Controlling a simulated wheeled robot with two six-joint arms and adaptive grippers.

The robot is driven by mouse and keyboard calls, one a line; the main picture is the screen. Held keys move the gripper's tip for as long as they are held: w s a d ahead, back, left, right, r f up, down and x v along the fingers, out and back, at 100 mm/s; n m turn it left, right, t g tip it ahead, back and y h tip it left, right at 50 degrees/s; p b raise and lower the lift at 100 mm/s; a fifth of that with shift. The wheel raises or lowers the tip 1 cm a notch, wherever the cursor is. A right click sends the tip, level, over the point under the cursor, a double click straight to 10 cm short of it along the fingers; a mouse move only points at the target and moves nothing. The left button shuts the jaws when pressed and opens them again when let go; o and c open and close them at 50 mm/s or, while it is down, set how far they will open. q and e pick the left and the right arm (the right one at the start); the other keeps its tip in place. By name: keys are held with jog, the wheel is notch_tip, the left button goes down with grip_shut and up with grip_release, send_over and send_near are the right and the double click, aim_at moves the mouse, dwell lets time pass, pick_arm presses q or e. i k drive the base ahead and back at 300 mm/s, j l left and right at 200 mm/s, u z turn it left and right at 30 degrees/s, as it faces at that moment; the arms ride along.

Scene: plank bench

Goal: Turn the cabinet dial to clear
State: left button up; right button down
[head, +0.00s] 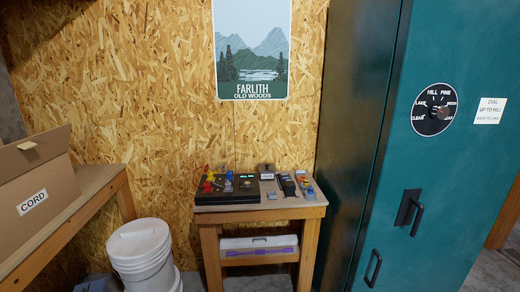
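The cabinet dial (434,110) is a round black plate with a pale rim and a knob at its middle, high on the front of the teal cabinet (455,200). White words ring it: HILL and PINE at the top, LANE at the left, CLEAR at the lower left, and others at the right that are too small to read surely. Which word the knob points at is too small to tell. A white card (490,111) right of the dial reads "DIAL UP TO HILL" with a smaller line below. Neither of my grippers is in view.
Dark handles (408,210) stick out below the dial. A small wooden bench (258,211) holding a control panel and small coloured items stands left of the cabinet. A white lidded bucket (141,243) and a cardboard box marked CORD (38,175) are at the left.

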aim_at(439, 112)
jog(key=l+z, duration=0.1)
jog(key=z, duration=1.25)
